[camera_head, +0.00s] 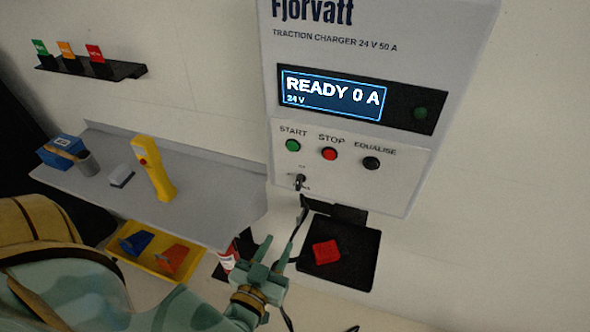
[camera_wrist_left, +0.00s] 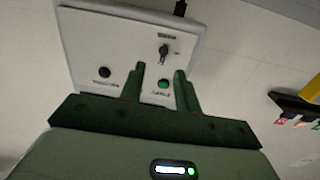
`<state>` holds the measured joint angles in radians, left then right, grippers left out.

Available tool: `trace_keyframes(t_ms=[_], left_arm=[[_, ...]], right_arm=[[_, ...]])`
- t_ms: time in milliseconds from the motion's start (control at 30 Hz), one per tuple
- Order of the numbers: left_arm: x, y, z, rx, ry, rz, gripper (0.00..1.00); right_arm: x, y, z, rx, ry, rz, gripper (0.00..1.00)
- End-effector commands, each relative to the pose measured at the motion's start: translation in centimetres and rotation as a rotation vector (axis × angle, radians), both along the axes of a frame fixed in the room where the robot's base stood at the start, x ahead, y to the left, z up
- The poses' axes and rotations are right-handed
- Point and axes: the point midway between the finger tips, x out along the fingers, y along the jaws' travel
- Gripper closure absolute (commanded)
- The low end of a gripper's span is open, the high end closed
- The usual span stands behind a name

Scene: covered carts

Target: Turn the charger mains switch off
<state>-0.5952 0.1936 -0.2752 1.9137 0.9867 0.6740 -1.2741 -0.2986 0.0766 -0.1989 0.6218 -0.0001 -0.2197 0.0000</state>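The mains switch (camera_head: 300,182) is a small dark lever low on the front panel of the grey charger (camera_head: 375,185). Its labels are too small to read, so I cannot tell its position. The charger display (camera_head: 333,95) reads READY 0 A, 24 V. My left gripper (camera_head: 270,250) is open and empty, below and left of the switch in the head view, apart from it. In the left wrist view the switch (camera_wrist_left: 164,50) appears beyond the fingertips of the left gripper (camera_wrist_left: 159,70). My right gripper is not in view.
Green START (camera_head: 292,145), red STOP (camera_head: 329,154) and black EQUALISE (camera_head: 371,163) buttons sit above the switch. A dark cable (camera_head: 297,228) hangs beside my gripper. A red connector (camera_head: 326,252) sits in a black holder. A grey shelf (camera_head: 215,205) with a yellow handheld device (camera_head: 154,170) is left.

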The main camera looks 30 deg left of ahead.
Motion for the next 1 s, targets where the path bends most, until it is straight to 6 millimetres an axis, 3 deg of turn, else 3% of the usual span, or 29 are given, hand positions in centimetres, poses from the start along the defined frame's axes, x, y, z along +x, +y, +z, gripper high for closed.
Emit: trace_keyframes(t_ms=[33, 133, 267, 700, 1000], left_arm=[[0.0, 0.3, 2.0, -0.009, -0.017, 0.02, 0.67], [0.5, 0.7, 3.2, -0.019, -0.032, 0.044, 0.67], [2.3, 1.2, 3.2, -0.018, -0.036, 0.047, 0.67], [12.7, 3.7, 3.0, -0.016, -0.034, 0.044, 0.67], [15.7, 4.4, 2.9, -0.017, -0.031, 0.044, 0.67]], right_arm=[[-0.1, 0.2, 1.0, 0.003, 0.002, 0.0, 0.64], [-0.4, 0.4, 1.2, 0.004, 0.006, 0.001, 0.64], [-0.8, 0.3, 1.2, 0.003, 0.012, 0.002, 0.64], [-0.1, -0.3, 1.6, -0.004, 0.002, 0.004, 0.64], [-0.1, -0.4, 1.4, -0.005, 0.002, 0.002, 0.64]])
